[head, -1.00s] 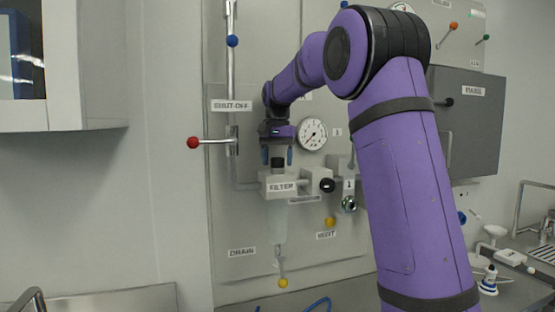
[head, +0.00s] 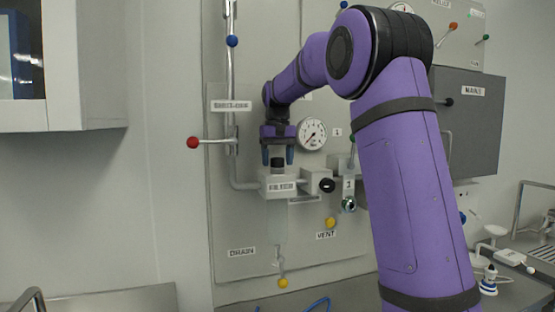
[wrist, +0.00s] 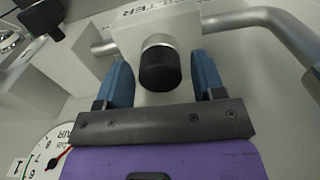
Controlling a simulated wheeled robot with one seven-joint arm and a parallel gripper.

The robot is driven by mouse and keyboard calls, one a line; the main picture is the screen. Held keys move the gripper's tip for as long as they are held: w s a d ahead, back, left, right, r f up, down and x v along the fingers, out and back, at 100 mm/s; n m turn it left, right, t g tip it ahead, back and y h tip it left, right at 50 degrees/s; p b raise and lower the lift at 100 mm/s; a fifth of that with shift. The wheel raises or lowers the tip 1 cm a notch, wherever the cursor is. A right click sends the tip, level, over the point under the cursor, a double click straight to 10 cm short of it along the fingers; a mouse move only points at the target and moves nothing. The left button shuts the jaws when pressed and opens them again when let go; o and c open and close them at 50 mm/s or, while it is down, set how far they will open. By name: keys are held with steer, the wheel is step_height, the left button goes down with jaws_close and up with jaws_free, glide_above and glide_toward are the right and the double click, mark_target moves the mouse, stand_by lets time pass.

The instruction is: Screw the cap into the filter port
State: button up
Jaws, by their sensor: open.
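The filter housing (head: 281,187), a pale block labelled FILTER, is mounted on the wall panel with a clear bowl (head: 277,222) below it. A black cap (wrist: 160,68) stands upright on the top port, with a silver collar (wrist: 158,41) at its base. The cap also shows in the head view (head: 277,164). My gripper (head: 277,156) points down above the housing. In the wrist view my gripper (wrist: 161,80) has its two blue fingers on either side of the cap, open, with a gap on each side. How deep the cap sits in the port cannot be told.
A pressure gauge (head: 312,134) is right of my gripper. A red-knobbed shut-off lever (head: 193,142) sticks out at left. A black knob (head: 327,185) is right of the housing. Pipes run beside the housing, and a yellow drain knob (head: 283,283) hangs below.

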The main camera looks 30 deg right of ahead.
steer(key=n, duration=0.4)
stand_by(0.4)
steer(key=n, duration=0.4)
steer(key=c, duration=1)
steer(key=shift+m, duration=0.7)
steer(key=o, duration=1.2)
steer(key=shift+m, duration=0.3)
steer(key=shift+r, duration=0.1)
